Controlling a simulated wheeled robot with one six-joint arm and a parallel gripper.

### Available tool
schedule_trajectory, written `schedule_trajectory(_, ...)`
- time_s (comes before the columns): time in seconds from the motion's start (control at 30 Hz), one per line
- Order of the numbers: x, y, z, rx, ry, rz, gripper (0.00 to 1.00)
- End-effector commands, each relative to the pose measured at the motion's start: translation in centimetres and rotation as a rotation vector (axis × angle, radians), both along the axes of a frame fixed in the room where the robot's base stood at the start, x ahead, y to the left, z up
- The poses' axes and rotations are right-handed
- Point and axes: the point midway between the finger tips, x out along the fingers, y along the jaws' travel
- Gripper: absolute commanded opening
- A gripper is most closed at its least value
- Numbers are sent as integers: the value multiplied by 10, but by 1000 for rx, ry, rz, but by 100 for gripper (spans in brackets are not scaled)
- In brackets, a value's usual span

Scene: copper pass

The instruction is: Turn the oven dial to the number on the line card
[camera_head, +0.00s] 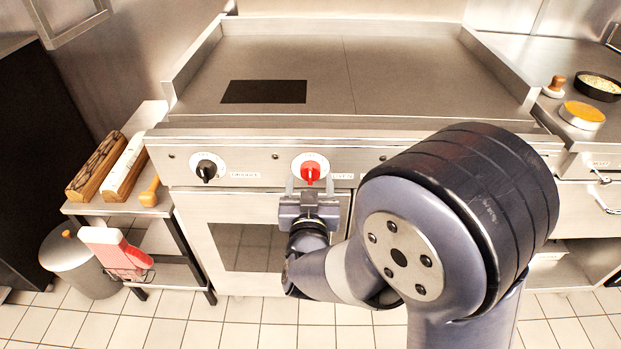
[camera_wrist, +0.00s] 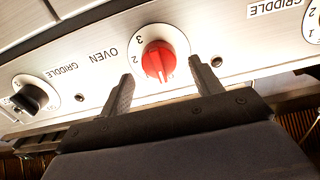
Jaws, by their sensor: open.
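The oven dial (camera_head: 310,171) is a red knob on a round white plate on the front panel of the range. It also shows in the wrist view (camera_wrist: 159,62), where the printed numbers 2 and 3 are readable beside it. My gripper (camera_head: 310,187) is open in front of the panel, just below the dial in the head view. In the wrist view its two fingers (camera_wrist: 161,72) stand on either side of the red knob, with nothing gripped. I cannot tell whether they touch it. I cannot make out a line card in either view.
A black griddle dial (camera_head: 207,169) is to the left of the oven dial. The griddle top (camera_head: 400,75) has a dark rectangle (camera_head: 263,92) on it. A side table (camera_head: 130,209) with wooden blocks stands left. My arm hides the panel's right part.

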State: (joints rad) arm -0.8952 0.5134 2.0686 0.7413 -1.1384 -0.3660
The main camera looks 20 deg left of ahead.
Motion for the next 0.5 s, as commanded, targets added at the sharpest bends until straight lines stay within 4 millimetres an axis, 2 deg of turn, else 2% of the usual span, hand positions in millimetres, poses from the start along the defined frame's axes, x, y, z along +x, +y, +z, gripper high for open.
schedule_trajectory(0.2,17,4,0,-1,0,0,61)
schedule_trajectory(0.5,18,4,0,-1,0,1,60)
